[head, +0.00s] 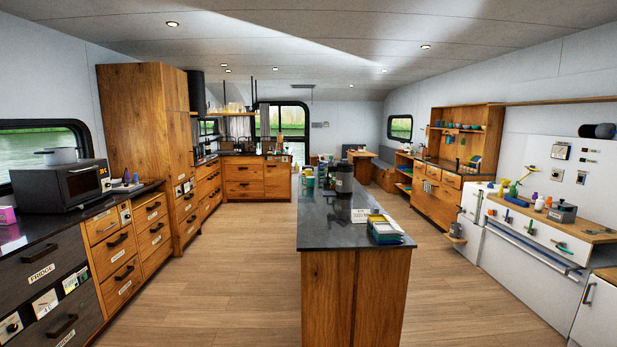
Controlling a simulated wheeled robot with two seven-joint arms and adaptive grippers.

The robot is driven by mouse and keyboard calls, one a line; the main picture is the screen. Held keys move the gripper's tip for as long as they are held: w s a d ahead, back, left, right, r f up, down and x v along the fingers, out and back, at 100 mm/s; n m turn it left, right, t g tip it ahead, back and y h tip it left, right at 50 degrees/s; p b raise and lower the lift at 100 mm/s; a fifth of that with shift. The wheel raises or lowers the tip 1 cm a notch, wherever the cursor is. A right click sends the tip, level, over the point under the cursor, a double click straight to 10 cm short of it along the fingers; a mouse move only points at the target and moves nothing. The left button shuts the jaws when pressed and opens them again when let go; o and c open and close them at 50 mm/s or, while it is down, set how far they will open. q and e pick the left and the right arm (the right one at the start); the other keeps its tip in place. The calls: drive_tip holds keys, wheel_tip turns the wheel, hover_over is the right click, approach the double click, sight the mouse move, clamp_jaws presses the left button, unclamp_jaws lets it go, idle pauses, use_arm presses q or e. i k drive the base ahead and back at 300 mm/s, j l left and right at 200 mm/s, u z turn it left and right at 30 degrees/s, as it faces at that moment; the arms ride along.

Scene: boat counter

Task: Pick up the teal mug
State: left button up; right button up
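A small teal item that looks like a mug (309,182) stands on the dark top of the central island (330,234), by its left edge toward the far half. It is far off and small, so its handle and exact shape cannot be made out. A dark cylindrical container (344,178) stands to its right. Neither of my grippers shows in the head view.
White boxes (362,215) and a stack of teal and yellow packages (385,232) sit at the island's near right. Open wooden floor (235,260) runs along both sides. Counters with drawers (120,245) line the left; white appliances (525,250) line the right.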

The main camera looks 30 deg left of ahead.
sight(310, 180)
drive_tip(key=i+j+u, duration=0.65)
drive_tip(key=j, duration=0.15)
drive_tip(key=i+j+u, duration=0.2)
drive_tip(key=u, duration=0.25)
drive_tip(key=i+j+u, duration=0.2)
drive_tip(key=u, duration=0.25)
drive_tip(key=i+j+u, duration=0.3)
drive_tip(key=i, duration=0.15)
drive_tip(key=i+u, duration=0.3)
drive_tip(key=i, duration=0.15)
drive_tip(key=i+j+z, duration=0.2)
drive_tip(key=i, duration=0.7)
drive_tip(key=i+z, duration=0.25)
drive_tip(key=i, duration=0.15)
drive_tip(key=i+z, duration=0.25)
drive_tip(key=i, duration=0.2)
drive_tip(key=i+z, duration=0.65)
drive_tip(key=i, duration=0.15)
